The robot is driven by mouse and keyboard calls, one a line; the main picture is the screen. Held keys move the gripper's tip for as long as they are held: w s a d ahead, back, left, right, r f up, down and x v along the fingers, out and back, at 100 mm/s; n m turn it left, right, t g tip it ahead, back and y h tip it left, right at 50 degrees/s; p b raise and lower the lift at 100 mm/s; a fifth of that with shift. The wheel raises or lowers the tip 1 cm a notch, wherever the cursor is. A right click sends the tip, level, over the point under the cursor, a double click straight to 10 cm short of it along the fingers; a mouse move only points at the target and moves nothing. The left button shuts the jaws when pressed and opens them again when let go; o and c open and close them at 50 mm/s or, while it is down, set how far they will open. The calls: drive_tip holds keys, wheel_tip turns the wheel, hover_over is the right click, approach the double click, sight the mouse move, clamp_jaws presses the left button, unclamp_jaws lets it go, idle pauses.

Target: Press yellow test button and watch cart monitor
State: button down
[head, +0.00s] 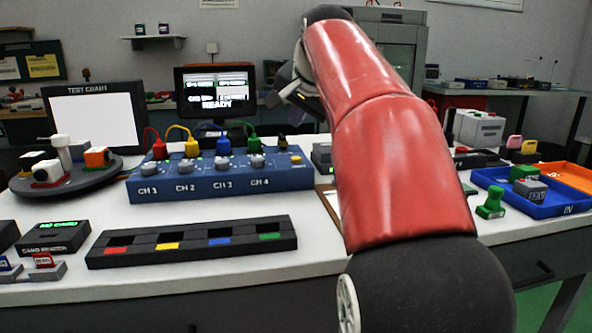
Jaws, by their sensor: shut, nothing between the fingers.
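A small yellow button (295,159) sits at the right end of the blue channel box (153,189), beyond CH 4. A black monitor (216,92) stands behind the box, lit, with a READY line under smaller text that is hard to read. My gripper (277,98) shows small at the end of my red arm, above and behind the right end of the box. It is shut and empty, apart from the button. Part of it is hidden by my arm, and its fingertips are hard to make out.
A TEST CHART screen (95,120) and round turntable (65,183) stand left. A black colour-marked rack (192,246) and card reader (55,238) lie in front. A blue IN tray (536,207) and green block (490,204) are right. My arm hides the table's middle right.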

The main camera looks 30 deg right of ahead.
drive_tip(key=b, duration=0.3)
hover_over(297, 164)
wheel_tip(297, 164, down, 5)
idle(1.8)
drive_tip(key=shift+f+b, duration=0.35)
drive_tip(key=shift+f, duration=0.05)
drive_tip(key=shift+f+b, duration=0.35)
drive_tip(key=shift+f, duration=0.15)
idle(0.5)
drive_tip(key=shift+r, duration=0.1)
drive_tip(key=shift+r+p, duration=0.85)
drive_tip(key=shift+p, duration=0.1)
drive_tip(key=shift+r, duration=0.1)
wheel_tip(297, 164, up, 5)
drive_tip(key=p, duration=0.5)
